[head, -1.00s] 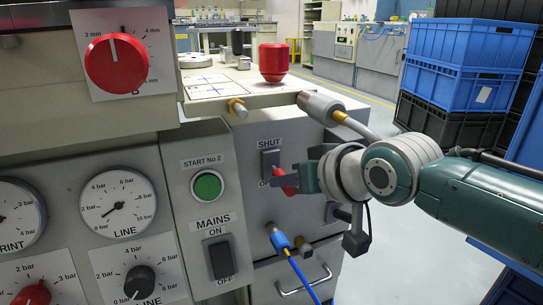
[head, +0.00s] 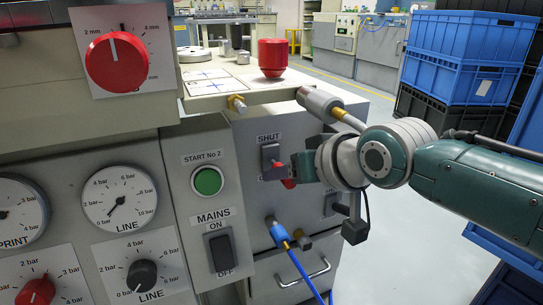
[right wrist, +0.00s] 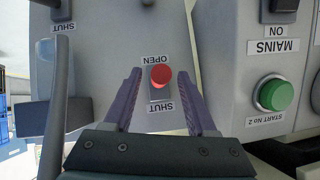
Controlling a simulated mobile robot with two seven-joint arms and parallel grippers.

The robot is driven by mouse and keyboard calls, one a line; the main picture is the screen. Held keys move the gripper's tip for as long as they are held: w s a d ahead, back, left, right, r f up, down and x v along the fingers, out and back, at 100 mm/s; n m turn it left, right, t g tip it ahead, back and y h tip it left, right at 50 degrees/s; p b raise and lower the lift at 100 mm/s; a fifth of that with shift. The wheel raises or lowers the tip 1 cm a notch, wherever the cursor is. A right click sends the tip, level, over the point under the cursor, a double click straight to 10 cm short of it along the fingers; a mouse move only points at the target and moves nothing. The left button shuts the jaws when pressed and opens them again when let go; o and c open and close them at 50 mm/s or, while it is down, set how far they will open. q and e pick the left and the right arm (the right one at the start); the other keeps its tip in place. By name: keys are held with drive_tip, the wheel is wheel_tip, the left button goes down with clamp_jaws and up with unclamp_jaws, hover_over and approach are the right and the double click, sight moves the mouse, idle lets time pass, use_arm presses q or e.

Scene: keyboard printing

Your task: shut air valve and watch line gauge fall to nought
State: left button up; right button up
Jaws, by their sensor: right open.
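The red air valve knob (head: 289,183) sits on a dark plate (head: 270,155) under a SHUT label, partly hidden by my right gripper (head: 285,170). In the right wrist view, which is upside down, the red knob (right wrist: 161,75) is at the OPEN end of its plate. My right gripper (right wrist: 160,88) is open, with one finger on each side of the knob; I cannot tell whether they touch it. The LINE gauge (head: 120,198) in the head view has its needle pointing lower left, near 0 bar. My left gripper is not in view.
The green START No 2 button (head: 208,181) and the MAINS switch (head: 219,252) are left of the valve. A blue hose (head: 290,250) hangs below it. Blue crates (head: 460,80) stand at the right.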

drive_tip(key=p+v, duration=0.8)
drive_tip(key=v, duration=0.2)
drive_tip(key=shift+c, duration=0.3)
